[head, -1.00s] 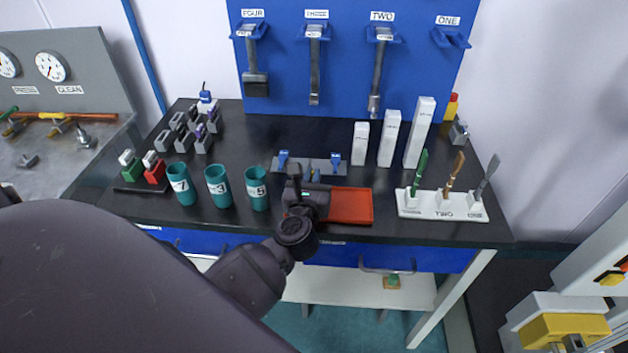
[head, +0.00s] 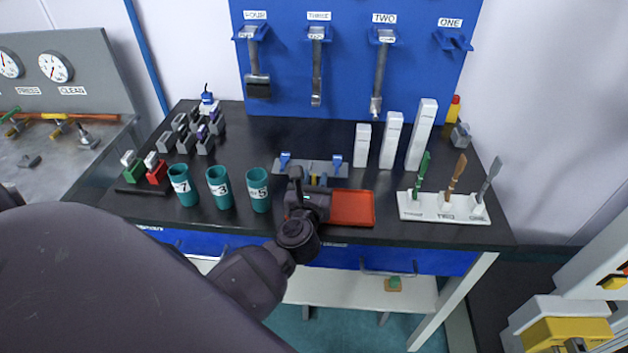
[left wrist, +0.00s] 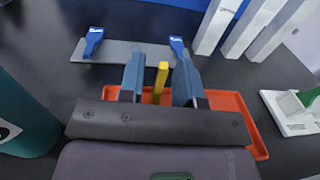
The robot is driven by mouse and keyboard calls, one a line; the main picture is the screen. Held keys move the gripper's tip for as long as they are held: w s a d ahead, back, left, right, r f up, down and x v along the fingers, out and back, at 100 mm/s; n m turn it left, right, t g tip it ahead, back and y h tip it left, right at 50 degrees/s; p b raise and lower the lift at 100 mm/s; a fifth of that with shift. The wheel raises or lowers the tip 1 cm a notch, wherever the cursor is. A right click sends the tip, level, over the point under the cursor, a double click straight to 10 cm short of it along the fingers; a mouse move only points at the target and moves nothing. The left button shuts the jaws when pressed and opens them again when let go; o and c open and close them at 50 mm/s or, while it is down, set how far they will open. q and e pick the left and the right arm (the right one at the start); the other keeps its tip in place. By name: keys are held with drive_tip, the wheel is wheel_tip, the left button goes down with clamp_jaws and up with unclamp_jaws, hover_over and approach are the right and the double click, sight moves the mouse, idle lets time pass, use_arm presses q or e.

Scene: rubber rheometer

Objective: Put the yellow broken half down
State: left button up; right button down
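The yellow broken half (left wrist: 161,80) is a narrow yellow bar between the fingers of my left gripper (left wrist: 160,82). In the left wrist view a narrow gap shows on each side of it, so the fingers look open around it. Its lower end is hidden behind the gripper body, so I cannot tell what it rests on. In the head view my left gripper (head: 316,181) is at the left part of the red tray (head: 352,207), and a bit of yellow shows between its fingers. The red tray also shows in the left wrist view (left wrist: 232,104). My right gripper is not in view.
A grey plate with two blue clips (head: 311,168) lies just behind the gripper. Teal cups (head: 258,190) stand to the left. White upright blocks (head: 390,140) stand behind right, and a white rack with colored tools (head: 443,207) is at the right.

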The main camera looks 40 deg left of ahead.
use_arm(q)
drive_tip(key=s+d+m+t+h+b, duration=0.1)
drive_tip(key=s+d+m, duration=0.2)
drive_tip(key=s+m, duration=0.25)
drive_tip(key=s+d+m+t+h, duration=0.1)
drive_tip(key=s+d+m+t, duration=0.1)
drive_tip(key=s+d+m, duration=0.3)
drive_tip(key=s+f+m+g+h, duration=0.2)
drive_tip(key=f+m, duration=0.4)
drive_tip(key=m, duration=0.4)
drive_tip(key=s+a+f+m+g+h, duration=0.1)
drive_tip(key=s+f+m, duration=0.4)
drive_tip(key=m, duration=0.6)
drive_tip(key=s+a+f+m+g+h, duration=0.1)
drive_tip(key=s+f+m+g+h, duration=0.2)
drive_tip(key=m, duration=0.8)
wheel_tip(320, 180, down, 4)
drive_tip(key=shift+s+r+g, duration=0.1)
drive_tip(key=shift+s+g, duration=0.15)
drive_tip(key=shift+g, duration=0.75)
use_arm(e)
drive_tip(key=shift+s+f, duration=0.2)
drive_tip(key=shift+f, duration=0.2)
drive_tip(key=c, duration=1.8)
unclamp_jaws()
